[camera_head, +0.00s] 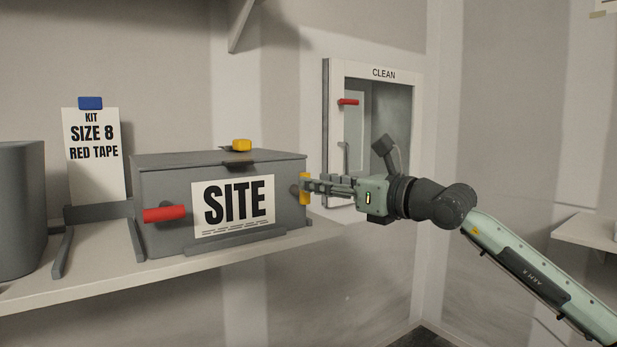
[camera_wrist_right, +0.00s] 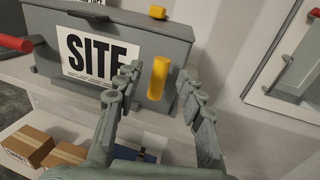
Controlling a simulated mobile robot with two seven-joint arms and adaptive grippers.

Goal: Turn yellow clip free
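A grey box (camera_head: 168,172) marked SITE stands on the shelf. A yellow clip (camera_head: 305,188) is on its right-hand side; it also shows upright in the right wrist view (camera_wrist_right: 159,77). A second yellow piece (camera_head: 242,145) sits on top of the lid, seen in the wrist view as well (camera_wrist_right: 157,12). My right gripper (camera_head: 313,185) reaches in from the right at the side clip. In the wrist view its fingers (camera_wrist_right: 160,84) are open, one on each side of the clip, with gaps showing. My left gripper is in neither view.
A red handle (camera_head: 165,213) juts from the box front. A KIT card (camera_head: 94,165) and a grey container (camera_head: 20,210) stand to the left. A CLEAN hatch (camera_head: 383,72) is on the wall behind. Cardboard boxes (camera_wrist_right: 27,146) lie on a lower shelf.

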